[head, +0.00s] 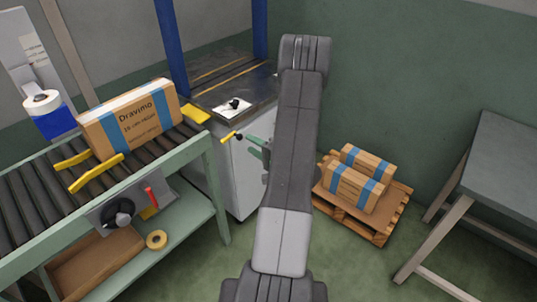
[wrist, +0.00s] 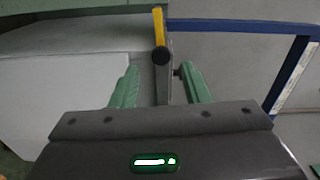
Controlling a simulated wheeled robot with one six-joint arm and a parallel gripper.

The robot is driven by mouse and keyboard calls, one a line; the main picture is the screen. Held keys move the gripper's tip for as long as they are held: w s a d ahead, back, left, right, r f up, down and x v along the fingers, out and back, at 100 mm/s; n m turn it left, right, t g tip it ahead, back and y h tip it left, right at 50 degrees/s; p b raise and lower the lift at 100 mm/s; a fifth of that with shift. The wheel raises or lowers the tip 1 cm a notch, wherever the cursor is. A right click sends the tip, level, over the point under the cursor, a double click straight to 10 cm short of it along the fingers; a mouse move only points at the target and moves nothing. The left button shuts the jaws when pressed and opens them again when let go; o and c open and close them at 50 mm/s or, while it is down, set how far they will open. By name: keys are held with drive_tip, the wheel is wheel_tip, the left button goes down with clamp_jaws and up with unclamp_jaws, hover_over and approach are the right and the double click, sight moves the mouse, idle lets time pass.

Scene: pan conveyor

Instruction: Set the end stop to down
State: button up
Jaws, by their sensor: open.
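A short yellow lever (head: 228,137) with a black end sticks out near the top front edge of the white cabinet. In the wrist view the lever (wrist: 159,35) shows between and beyond my fingertips, its dark round end facing me. My gripper (head: 256,147) has green fingers and is open just right of the lever in the head view, partly hidden by my arm.
A taped carton (head: 128,120) lies on the roller conveyor (head: 33,196) between yellow guides. A control panel with a black knob (head: 118,213) and red handle (head: 152,197) hangs on its side. Cartons stand on a pallet (head: 377,235) at right, near a grey table (head: 505,165).

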sight(240, 136)
drive_tip(key=v, duration=0.7)
idle(0.5)
drive_tip(key=x, duration=1.3)
drive_tip(key=shift+w+a, duration=0.2)
drive_tip(key=shift+a, duration=0.1)
drive_tip(key=v, duration=1.4)
drive_tip(key=x, duration=1.4)
drive_tip(key=shift+a, duration=0.1)
drive_tip(key=shift+r+n, duration=0.35)
drive_tip(key=shift+n, duration=0.45)
drive_tip(key=shift+r+n, duration=0.15)
drive_tip(key=shift+n, duration=0.25)
drive_tip(key=shift+s, duration=0.1)
